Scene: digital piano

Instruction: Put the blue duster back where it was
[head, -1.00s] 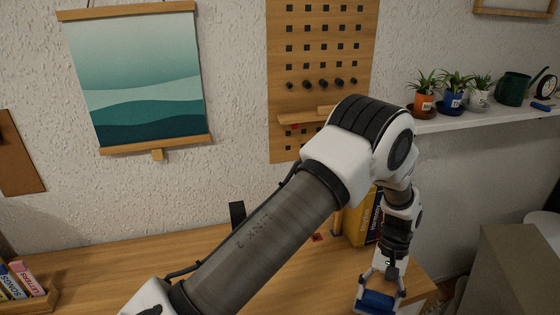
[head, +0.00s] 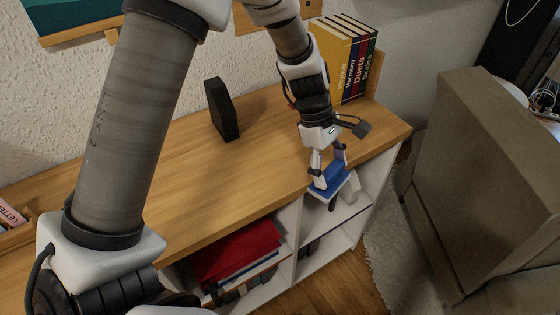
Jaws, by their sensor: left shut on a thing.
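The blue duster (head: 334,181), a blue block with a pale underside, is between the fingers of my left gripper (head: 331,172). That gripper is shut on it and points down at the front edge of the wooden cabinet top (head: 265,160), near its right end. The fingers partly cover the duster. I cannot tell whether it touches the top's edge or hangs just in front of it. My right gripper is not in view.
A black upright box (head: 222,110) stands on the cabinet top. Several books (head: 345,62) stand at its back right corner. Open shelves below hold red and blue folders (head: 236,252). A large brown block-like piece (head: 490,180) stands at the right, beyond a rug (head: 385,240).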

